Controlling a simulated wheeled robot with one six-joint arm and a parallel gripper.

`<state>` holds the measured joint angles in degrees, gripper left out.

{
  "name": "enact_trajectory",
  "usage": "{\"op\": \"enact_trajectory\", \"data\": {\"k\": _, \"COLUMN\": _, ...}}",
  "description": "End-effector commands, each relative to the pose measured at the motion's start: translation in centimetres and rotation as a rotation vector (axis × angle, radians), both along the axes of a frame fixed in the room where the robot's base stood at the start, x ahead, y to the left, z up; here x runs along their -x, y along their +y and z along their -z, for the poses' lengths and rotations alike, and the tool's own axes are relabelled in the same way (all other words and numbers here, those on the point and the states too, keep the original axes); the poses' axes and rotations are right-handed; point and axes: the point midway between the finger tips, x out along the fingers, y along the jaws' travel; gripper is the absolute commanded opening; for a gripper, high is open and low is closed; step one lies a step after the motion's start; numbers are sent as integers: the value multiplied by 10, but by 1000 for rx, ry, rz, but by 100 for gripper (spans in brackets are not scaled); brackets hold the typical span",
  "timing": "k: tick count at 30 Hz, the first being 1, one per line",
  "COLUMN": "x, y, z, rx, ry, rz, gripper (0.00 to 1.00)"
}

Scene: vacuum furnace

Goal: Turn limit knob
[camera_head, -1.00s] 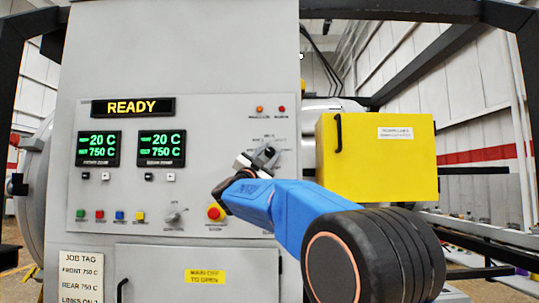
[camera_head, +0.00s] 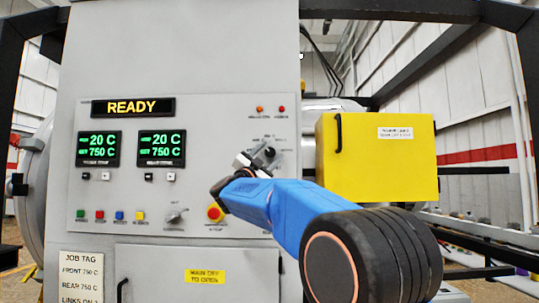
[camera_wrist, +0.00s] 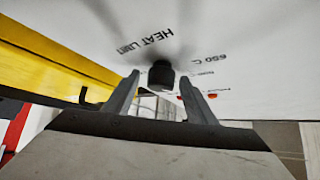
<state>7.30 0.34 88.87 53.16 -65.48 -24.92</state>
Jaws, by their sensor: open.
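The limit knob (camera_head: 269,151) is a small black knob on the upper right of the grey furnace panel. In the wrist view the black knob (camera_wrist: 161,76) stands out from the panel beside the words HEAT LIMIT, with 650 C printed to its right. My gripper (camera_wrist: 159,80) is open, with one finger on each side of the knob and gaps showing between. I cannot tell how deep the knob sits between the fingers. In the head view my gripper (camera_head: 252,162) is at the panel, just below and left of the knob, partly hidden by my wrist.
A yellow box (camera_head: 377,157) with a black handle juts out right of the knob, close to my arm. A red emergency stop (camera_head: 215,212) and a grey knob (camera_head: 174,217) sit lower on the panel. The display (camera_head: 133,107) reads READY.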

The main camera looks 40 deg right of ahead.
Motion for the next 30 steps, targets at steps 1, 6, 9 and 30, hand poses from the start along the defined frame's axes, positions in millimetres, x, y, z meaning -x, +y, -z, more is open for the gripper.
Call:
{"op": "enact_trajectory", "data": {"k": 1, "x": 0, "y": 2, "z": 1, "rx": 0, "ry": 1, "rz": -1, "gripper": 51}}
{"op": "enact_trajectory", "data": {"k": 6, "x": 6, "y": 17, "z": 11, "rx": 0, "ry": 1, "rz": -2, "gripper": 51}}
{"op": "enact_trajectory", "data": {"k": 9, "x": 12, "y": 32, "z": 22, "rx": 0, "ry": 1, "rz": -4, "gripper": 51}}
{"op": "enact_trajectory", "data": {"k": 30, "x": 51, "y": 127, "z": 90, "rx": 0, "ry": 0, "rz": -2, "gripper": 51}}
